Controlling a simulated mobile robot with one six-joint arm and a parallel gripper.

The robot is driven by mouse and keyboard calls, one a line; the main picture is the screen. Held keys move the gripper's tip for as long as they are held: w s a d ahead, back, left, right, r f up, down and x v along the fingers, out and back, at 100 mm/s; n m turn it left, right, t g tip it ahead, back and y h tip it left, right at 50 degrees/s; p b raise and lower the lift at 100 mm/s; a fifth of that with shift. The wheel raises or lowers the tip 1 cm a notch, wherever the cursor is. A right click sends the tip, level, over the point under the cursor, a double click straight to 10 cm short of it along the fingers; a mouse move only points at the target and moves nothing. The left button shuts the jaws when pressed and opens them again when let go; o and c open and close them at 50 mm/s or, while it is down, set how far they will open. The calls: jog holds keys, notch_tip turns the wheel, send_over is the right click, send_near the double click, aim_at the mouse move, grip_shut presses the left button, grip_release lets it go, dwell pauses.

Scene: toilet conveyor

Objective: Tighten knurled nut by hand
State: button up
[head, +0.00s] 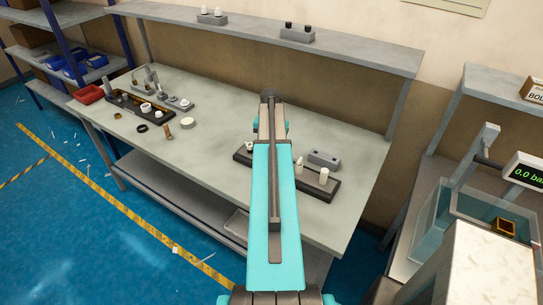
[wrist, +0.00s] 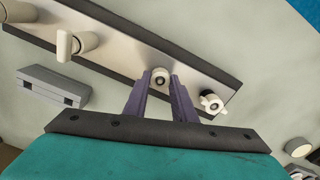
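In the wrist view a small round white knurled nut (wrist: 160,78) with a dark centre sits on a metal-topped strip with dark edges (wrist: 120,50). My gripper (wrist: 161,80) has its two purple fingers on either side of this nut, at its edges. I cannot tell whether the fingers press on it or stand slightly apart. In the head view the dark-edged strip (head: 318,186) lies on the workbench, partly behind my arm. My arm hides the gripper tips and the nut there.
A white winged part (wrist: 212,102) stands close right of the fingers, and a white T-shaped fitting (wrist: 70,43) stands left. A grey block (head: 323,158) lies behind the strip. More parts on a dark tray (head: 128,101) are at the bench's left. A shelf (head: 270,32) overhangs the back.

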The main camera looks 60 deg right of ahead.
jog(key=shift+c, duration=0.7)
jog(key=m, duration=0.3)
jog(key=shift+m, duration=1.1)
jog(key=m, duration=0.2)
jog(key=shift+m, duration=0.4)
jog(key=o, duration=0.7)
jog(key=shift+c, duration=0.2)
